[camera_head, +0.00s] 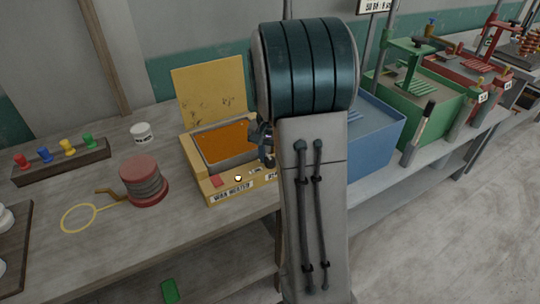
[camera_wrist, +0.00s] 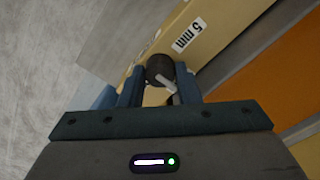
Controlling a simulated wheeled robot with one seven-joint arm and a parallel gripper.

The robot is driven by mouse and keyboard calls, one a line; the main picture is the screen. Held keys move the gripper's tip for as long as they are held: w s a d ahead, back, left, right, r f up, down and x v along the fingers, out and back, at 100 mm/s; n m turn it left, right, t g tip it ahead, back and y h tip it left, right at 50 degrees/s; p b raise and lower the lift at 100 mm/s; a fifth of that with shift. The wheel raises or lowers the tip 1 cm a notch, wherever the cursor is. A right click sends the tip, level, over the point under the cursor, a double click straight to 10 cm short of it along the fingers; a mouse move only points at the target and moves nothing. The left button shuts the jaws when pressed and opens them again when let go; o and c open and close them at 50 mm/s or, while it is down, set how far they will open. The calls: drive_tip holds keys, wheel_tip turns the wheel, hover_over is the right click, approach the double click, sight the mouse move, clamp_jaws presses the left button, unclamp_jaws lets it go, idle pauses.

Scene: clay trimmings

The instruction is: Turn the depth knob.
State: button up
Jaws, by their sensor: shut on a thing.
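The depth knob (camera_wrist: 158,66) is a dark round knob with a light pointer bar on the front side of a yellow box, beside a white "5 mm" label (camera_wrist: 189,35). My gripper (camera_wrist: 159,82) has its two blue fingers shut on the knob, one on each side. In the head view the yellow wax heater (camera_head: 197,172) stands on the bench with its lid up and orange wax (camera_head: 222,142) inside.
A red-ended spool (camera_head: 141,168) and a yellow wire loop (camera_head: 80,217) lie left of the heater. A small white jar (camera_head: 141,132) stands behind them. A rack of coloured pegs (camera_head: 62,162) is at far left. A blue box (camera_head: 376,128) and a green box (camera_head: 425,95) stand right of my arm.

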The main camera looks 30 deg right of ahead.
drive_tip(key=o, duration=1)
drive_tip(key=shift+r, duration=0.1)
wheel_tip(320, 180, up, 14)
drive_tip(key=shift+f, duration=0.15)
